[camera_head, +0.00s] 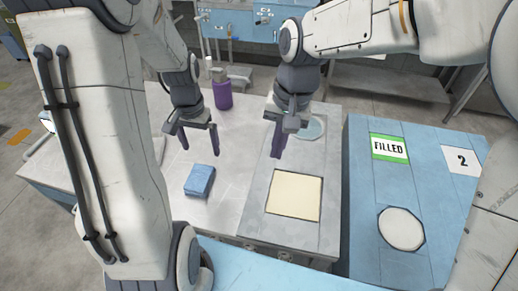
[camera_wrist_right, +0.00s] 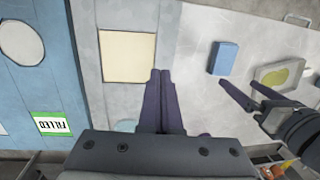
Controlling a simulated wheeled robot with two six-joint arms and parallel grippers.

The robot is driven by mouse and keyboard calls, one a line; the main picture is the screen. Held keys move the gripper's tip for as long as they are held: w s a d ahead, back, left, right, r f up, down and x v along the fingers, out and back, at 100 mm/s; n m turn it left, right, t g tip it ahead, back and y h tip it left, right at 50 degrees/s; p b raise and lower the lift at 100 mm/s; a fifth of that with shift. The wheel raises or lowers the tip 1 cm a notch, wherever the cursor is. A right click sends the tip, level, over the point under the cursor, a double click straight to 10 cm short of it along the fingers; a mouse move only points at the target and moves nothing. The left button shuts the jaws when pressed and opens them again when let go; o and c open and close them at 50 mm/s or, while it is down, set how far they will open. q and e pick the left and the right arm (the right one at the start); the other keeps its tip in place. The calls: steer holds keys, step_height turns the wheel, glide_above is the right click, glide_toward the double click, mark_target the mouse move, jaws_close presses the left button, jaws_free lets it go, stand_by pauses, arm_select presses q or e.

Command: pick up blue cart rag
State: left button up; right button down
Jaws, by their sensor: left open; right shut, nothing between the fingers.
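The blue rag (camera_head: 200,180) is a small folded block lying on the light grey cart top. It also shows in the right wrist view (camera_wrist_right: 224,58). My left gripper (camera_head: 199,143) is open and empty above the cart, just behind the rag and apart from it. Its dark fingers also show in the right wrist view (camera_wrist_right: 238,95), pointing toward the rag. My right gripper (camera_head: 278,147) is shut and empty over the grey panel, to the right of the rag. Its closed purple fingers fill the middle of the right wrist view (camera_wrist_right: 161,90).
A cream square pad (camera_head: 294,195) lies on the grey panel. A purple bottle (camera_head: 222,92) stands at the back of the cart. A blue table (camera_head: 358,220) with a FILLED label (camera_head: 389,147) and a white disc (camera_head: 401,229) is at the right. A tray (camera_wrist_right: 284,76) lies near the rag.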

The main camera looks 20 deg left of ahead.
steer(key=w+a+f+m+g+y, duration=0.1)
steer(key=w+a+f+m+g, duration=0.1)
steer(key=w+a+f+m, duration=0.35)
steer(key=w+a+f+m+g+y, duration=0.25)
steer(key=w+a, duration=0.35)
steer(key=w, duration=0.3)
steer(key=m+g+y, duration=0.1)
glide_toward(214, 171)
steer(key=f, duration=0.2)
steer(key=w+f, duration=0.1)
steer(key=f, duration=0.1)
steer(key=shift+f, duration=0.35)
steer(key=s+a, duration=0.2)
steer(key=shift+s+a+f, duration=0.15)
steer(key=shift+s+f, duration=0.1)
steer(key=shift+s, duration=0.1)
steer(key=shift+s+a, duration=0.3)
steer(key=shift+s, duration=0.05)
